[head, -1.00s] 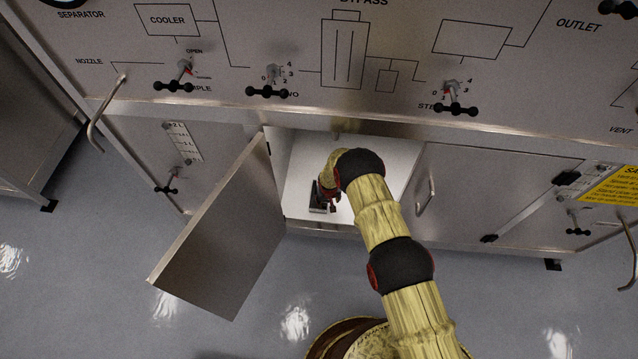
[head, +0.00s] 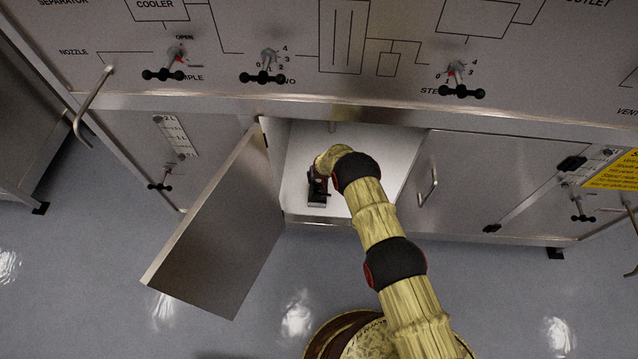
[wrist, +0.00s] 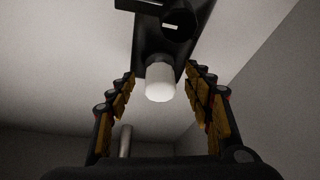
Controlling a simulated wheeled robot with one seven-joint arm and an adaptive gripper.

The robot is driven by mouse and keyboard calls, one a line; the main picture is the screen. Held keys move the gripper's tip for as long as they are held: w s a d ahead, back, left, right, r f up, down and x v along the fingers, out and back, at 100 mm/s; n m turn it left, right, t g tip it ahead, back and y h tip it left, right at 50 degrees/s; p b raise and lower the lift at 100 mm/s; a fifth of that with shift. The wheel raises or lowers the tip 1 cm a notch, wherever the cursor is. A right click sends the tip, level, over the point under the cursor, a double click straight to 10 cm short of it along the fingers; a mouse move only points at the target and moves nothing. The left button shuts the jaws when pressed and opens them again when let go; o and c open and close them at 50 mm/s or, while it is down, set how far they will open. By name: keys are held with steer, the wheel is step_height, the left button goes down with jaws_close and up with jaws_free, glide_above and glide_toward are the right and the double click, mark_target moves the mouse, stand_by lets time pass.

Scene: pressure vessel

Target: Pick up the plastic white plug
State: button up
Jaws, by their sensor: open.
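The white plastic plug (wrist: 160,82) shows in the wrist view as a short white cylinder on the end of a dark fixture (wrist: 160,38). My gripper (wrist: 161,73) is open, with one finger on each side of the plug and gaps visible on both sides. I cannot tell how far the plug reaches between the fingers in depth. In the head view my gripper (head: 317,182) is inside the open cabinet, by a small dark block (head: 316,202). The plug cannot be made out there.
The open cabinet door (head: 215,230) swings out at the left of the opening. A closed door (head: 490,185) is at its right. The control panel (head: 300,85) with several black-handled valves is above. A thin metal pipe (wrist: 125,142) stands inside the cabinet.

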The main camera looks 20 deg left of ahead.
steer(key=shift+b+x, duration=0.35)
steer(key=shift+x, duration=0.6)
steer(key=shift+w+r, duration=0.1)
steer(key=c, duration=0.3)
jaws_close()
